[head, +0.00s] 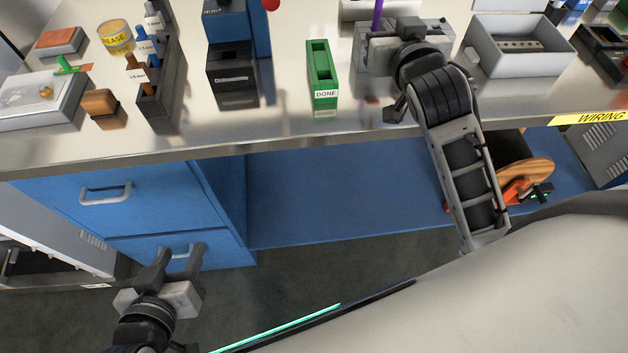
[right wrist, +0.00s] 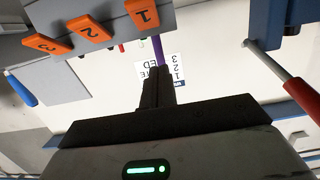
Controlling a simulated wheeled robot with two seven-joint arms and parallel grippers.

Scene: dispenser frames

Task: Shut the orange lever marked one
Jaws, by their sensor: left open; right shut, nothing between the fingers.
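The orange lever marked 1 (right wrist: 142,13) is at the top of the right wrist view, on a grey housing (right wrist: 115,65). Orange levers marked 2 (right wrist: 90,28) and 3 (right wrist: 47,44) sit beside it; their exact positions, open or shut, I cannot tell. My right gripper (right wrist: 157,78) is shut and empty, its fingertips below lever 1 in that view and apart from it. In the head view my right arm covers much of the grey dispenser (head: 372,58), and the levers are hidden. My left gripper (head: 180,252) is open and empty, low in front of the blue drawers.
A green DONE holder (head: 321,80) stands left of the dispenser, a grey bin (head: 515,45) right of it. A purple rod (head: 377,16) rises by the dispenser. A black block (head: 232,72) and a bottle rack (head: 160,95) stand farther left. The steel bench front (head: 275,130) is clear.

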